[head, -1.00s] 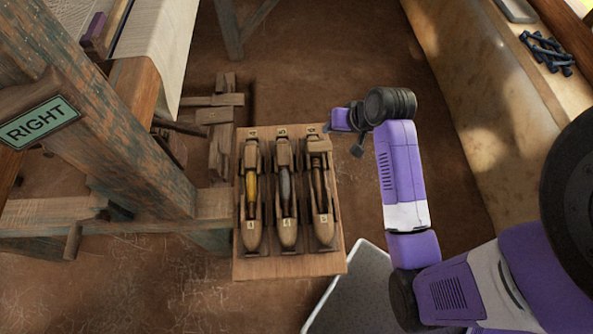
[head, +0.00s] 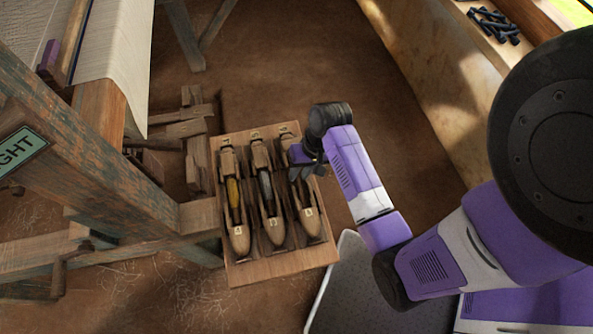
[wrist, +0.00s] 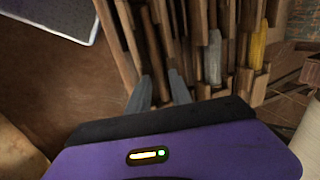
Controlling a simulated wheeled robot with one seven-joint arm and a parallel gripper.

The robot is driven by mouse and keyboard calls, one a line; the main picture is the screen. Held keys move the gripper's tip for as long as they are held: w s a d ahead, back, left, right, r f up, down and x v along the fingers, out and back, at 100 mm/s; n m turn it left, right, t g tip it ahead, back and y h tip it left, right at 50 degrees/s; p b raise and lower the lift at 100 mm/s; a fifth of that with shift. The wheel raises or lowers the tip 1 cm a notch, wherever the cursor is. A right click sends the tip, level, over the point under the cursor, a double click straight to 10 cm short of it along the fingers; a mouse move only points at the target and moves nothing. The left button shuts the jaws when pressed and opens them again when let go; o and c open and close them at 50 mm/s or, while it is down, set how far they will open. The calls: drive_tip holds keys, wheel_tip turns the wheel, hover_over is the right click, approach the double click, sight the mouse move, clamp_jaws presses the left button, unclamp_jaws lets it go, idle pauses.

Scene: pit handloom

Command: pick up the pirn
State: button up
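Three wooden shuttles lie side by side in a wooden rack (head: 282,270). The left shuttle (head: 239,240) holds a yellow pirn (head: 233,192), which also shows in the wrist view (wrist: 257,46). The middle shuttle (head: 275,231) holds a grey pirn (head: 266,187), also seen in the wrist view (wrist: 214,58). The right shuttle (head: 309,222) is partly covered by my gripper (head: 303,168), so its pirn is hidden in the head view. In the wrist view my gripper's two fingers (wrist: 158,86) are apart, over the right shuttle's side of the rack. I see nothing held between them.
The loom's timber post (head: 95,165) with a sign stands left of the rack. Dark pegs (head: 494,24) lie on a ledge at upper right. Brown floor is open behind the rack.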

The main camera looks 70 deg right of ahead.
drive_tip(key=shift+a+f, duration=0.25)
drive_tip(key=shift+f, duration=0.4)
drive_tip(key=shift+a+f, duration=0.1)
clamp_jaws()
drive_tip(key=shift+a, duration=0.1)
drive_tip(key=shift+w+f, duration=0.15)
drive_tip(key=shift+s+d, duration=0.25)
drive_tip(key=shift+s, duration=0.05)
idle(0.3)
